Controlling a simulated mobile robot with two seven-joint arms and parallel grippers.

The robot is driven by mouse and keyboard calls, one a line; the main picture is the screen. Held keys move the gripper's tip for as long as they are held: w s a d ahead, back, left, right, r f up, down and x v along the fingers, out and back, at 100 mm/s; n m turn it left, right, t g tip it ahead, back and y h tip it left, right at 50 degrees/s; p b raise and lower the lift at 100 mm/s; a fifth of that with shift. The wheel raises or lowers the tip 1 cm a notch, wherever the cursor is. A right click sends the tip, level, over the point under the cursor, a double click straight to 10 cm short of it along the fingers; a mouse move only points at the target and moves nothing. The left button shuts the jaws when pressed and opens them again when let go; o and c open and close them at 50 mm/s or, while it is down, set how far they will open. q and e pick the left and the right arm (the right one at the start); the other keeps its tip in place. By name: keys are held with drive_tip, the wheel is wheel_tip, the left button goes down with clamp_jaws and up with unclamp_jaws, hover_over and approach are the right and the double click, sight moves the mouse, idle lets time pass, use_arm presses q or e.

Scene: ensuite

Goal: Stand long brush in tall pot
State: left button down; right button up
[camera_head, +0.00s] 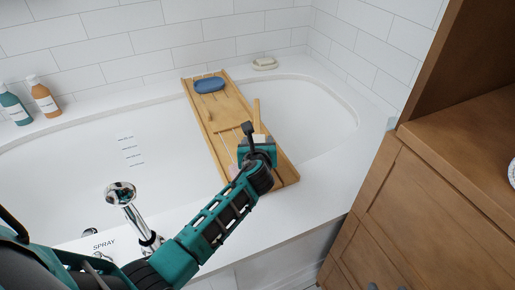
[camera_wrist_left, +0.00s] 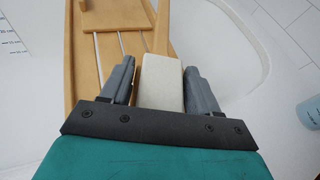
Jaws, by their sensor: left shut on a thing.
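The long brush has a pale block-shaped head (camera_wrist_left: 161,82) and a wooden handle (camera_wrist_left: 162,30). My left gripper (camera_wrist_left: 160,72) has its two grey fingers on either side of the pale head and is shut on it. In the head view, my left gripper (camera_head: 257,141) is over the near end of the bath tray, with the brush handle (camera_head: 256,112) pointing toward the far side. I cannot tell whether the brush touches the tray. I cannot make out a tall pot for certain.
A wooden bath tray (camera_head: 222,118) spans the white tub, with a blue oval item (camera_head: 209,85) at its far end. Two bottles (camera_head: 43,95) stand on the left rim. A chrome tap (camera_head: 121,194) rises nearby. A wooden cabinet (camera_head: 440,200) stands right. A light-blue object (camera_wrist_left: 309,113) shows at the wrist view's right edge.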

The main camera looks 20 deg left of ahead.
use_arm(q)
drive_tip(key=shift+f, duration=0.15)
drive_tip(key=shift+f, duration=0.5)
drive_tip(key=shift+c, duration=1.3)
unclamp_jaws()
